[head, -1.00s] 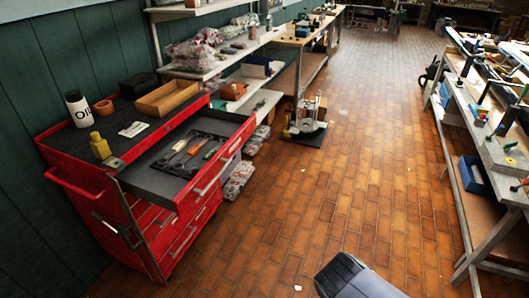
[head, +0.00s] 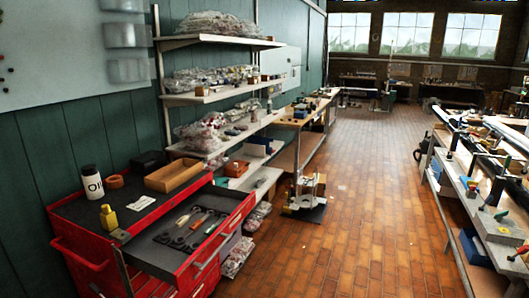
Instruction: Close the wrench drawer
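A red tool cabinet (head: 88,262) stands at the lower left in the head view, against the green wall. Its top drawer (head: 152,250) is pulled out to the right, with a grey lining and a long pale handle (head: 224,240) on its red front. Several hand tools (head: 196,229) lie in it, some with orange or pale handles; I cannot tell for sure which are wrenches. The lower drawers are mostly cut off by the bottom of the picture. My gripper is not in view.
On the cabinet top stand an oil bottle (head: 92,182), a yellow bottle (head: 108,216) and a wooden tray (head: 173,176). Shelves (head: 215,92) line the wall behind. A small machine (head: 306,192) stands on the floor. The brick floor (head: 345,240) is clear before a right-hand workbench (head: 470,185).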

